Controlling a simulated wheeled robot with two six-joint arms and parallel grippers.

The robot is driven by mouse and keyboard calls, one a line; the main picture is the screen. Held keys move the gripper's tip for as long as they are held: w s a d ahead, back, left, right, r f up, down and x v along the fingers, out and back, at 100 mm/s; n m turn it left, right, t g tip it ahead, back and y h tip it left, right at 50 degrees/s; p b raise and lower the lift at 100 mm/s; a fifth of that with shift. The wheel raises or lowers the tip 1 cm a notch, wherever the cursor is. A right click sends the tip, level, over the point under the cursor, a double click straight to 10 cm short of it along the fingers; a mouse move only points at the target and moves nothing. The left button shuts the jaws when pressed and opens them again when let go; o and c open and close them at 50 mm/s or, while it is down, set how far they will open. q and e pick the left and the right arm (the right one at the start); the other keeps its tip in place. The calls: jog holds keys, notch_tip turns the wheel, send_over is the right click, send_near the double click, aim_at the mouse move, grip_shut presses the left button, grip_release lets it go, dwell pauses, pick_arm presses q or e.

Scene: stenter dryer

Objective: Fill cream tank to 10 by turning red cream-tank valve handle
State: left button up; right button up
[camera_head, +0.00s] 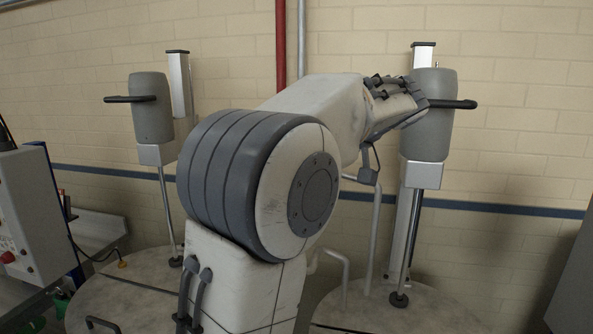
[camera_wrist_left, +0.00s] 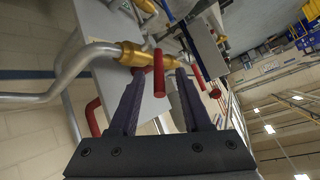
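In the left wrist view, a red valve handle (camera_wrist_left: 158,78) stands beside a brass valve body (camera_wrist_left: 135,55) on a bent steel pipe. My left gripper (camera_wrist_left: 161,88) is open, with its two dark fingers on either side of this handle in the picture. I see no clear contact, and the depth between fingers and handle is hard to judge. A second red bar (camera_wrist_left: 199,72) shows beyond the right finger. In the head view, a large arm of mine covers the middle, and no valve or gripper fingers show. My right gripper is not in view. No level readout is legible.
In the head view, two round tank tops (camera_head: 420,318) carry grey mixer units, at left (camera_head: 152,105) and right (camera_head: 428,135). Bent pipes (camera_head: 374,225) rise between them. A control box (camera_head: 28,215) stands at far left. A red pipe (camera_wrist_left: 93,117) shows in the left wrist view.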

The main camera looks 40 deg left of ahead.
pick_arm(q)
jog(key=shift+w+d, duration=0.1)
jog(key=shift+d, duration=0.05)
jog(key=v, duration=1)
jog(key=shift+d+p, duration=0.15)
jog(key=shift+p, duration=0.15)
dwell(1.1)
